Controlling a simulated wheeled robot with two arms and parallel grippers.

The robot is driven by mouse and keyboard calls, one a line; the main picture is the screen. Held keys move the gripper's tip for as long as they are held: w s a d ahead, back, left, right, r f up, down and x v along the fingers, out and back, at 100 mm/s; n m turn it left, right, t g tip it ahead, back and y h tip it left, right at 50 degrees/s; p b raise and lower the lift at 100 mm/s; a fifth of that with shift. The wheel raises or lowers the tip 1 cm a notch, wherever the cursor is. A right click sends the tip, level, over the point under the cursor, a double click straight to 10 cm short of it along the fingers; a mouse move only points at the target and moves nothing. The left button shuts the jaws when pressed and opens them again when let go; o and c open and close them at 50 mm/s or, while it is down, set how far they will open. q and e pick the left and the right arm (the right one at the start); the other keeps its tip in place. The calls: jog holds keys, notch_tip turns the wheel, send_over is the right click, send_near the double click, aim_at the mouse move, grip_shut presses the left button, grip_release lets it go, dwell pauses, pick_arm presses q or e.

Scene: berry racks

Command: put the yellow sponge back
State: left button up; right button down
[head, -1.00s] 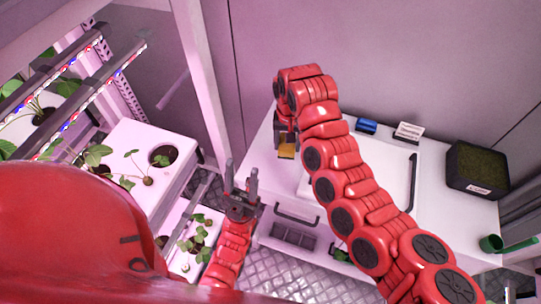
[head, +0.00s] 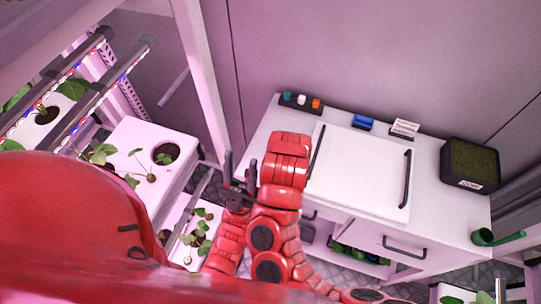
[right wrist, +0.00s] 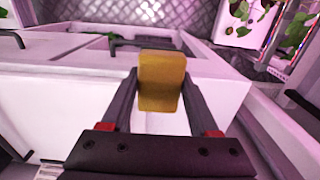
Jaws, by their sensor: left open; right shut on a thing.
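The yellow sponge (right wrist: 161,82) is held between the two fingers of my right gripper (right wrist: 163,95) in the right wrist view, above or in front of a white cabinet surface. In the head view, neither the sponge nor my right gripper shows; my right arm's red links bend down in front of them. My left gripper (head: 240,177) is open and empty, fingers up, beside my right arm at the left end of the white cabinet (head: 450,215).
A white board or lid with dark handles (head: 355,170) lies on the cabinet top. Planters (head: 150,135) are at left.

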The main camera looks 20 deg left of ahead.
jog(key=w+a+b, duration=0.1)
jog(key=w+a, duration=0.1)
jog(key=w, duration=0.1)
jog(key=w+a+b, duration=0.1)
jog(key=w+a, duration=0.2)
jog(key=w, duration=0.1)
jog(key=w+a+f+b, duration=0.1)
jog(key=w+a, duration=0.1)
jog(key=w, duration=0.1)
jog(key=shift+w+a+f, duration=0.1)
jog(key=shift+w+a, duration=0.05)
jog(key=shift+w, duration=0.25)
jog(key=shift+w+a, duration=0.2)
jog(key=shift+a, duration=0.05)
jog(key=shift+w+a+f+p, duration=0.15)
jog(key=shift+w+a+p, duration=0.3)
jog(key=shift+w, duration=0.05)
jog(key=shift+w, duration=0.1)
jog(key=shift+w+a, duration=0.1)
jog(key=shift+w, duration=0.15)
notch_tip(320, 180, down, 3)
jog(key=shift+s+r+p, duration=0.1)
jog(key=shift+r+p, duration=0.05)
jog(key=shift+p, duration=0.45)
jog(key=shift+f, duration=0.4)
